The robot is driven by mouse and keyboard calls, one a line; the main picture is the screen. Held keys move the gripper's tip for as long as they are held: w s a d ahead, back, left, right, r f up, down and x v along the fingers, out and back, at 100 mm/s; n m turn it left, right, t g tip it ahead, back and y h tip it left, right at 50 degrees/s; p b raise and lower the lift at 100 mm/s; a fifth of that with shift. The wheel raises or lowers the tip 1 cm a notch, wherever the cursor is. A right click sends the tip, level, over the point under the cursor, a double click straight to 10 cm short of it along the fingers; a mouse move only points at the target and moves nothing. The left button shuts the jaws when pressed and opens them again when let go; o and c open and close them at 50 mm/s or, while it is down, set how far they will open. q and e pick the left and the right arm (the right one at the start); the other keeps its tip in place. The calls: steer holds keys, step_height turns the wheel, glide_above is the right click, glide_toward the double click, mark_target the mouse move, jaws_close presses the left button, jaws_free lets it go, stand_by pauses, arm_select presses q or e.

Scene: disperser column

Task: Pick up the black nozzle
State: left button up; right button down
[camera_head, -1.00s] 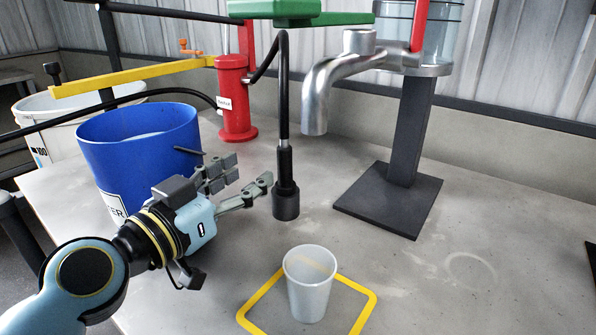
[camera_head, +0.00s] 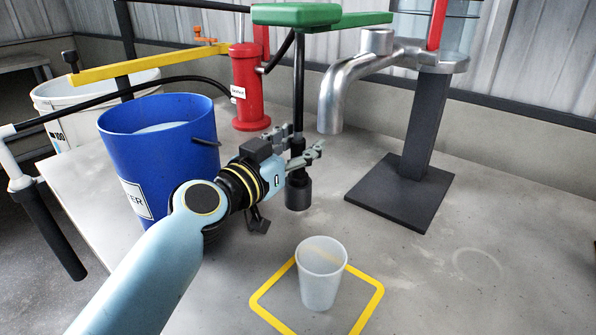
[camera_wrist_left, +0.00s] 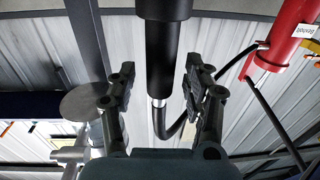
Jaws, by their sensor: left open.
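The black nozzle (camera_head: 298,190) hangs upright at the lower end of a black hose, above the table and behind a translucent cup (camera_head: 321,272). My left gripper (camera_head: 304,150) is open at the nozzle's upper part, with its fingers on either side of it. In the left wrist view the nozzle (camera_wrist_left: 162,62) runs down between the two open fingers (camera_wrist_left: 158,100), with a visible gap on each side. My right gripper is not in view.
The cup stands inside a yellow square outline (camera_head: 373,302) on the grey table. A blue bucket (camera_head: 160,165) stands left, close to my left arm. A red pump (camera_head: 248,90) stands behind. A metal spout (camera_head: 332,105) and its dark stand (camera_head: 405,190) are right of the nozzle.

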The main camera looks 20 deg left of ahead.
arm_select(q)
jaws_close()
stand_by(0.7)
stand_by(0.3)
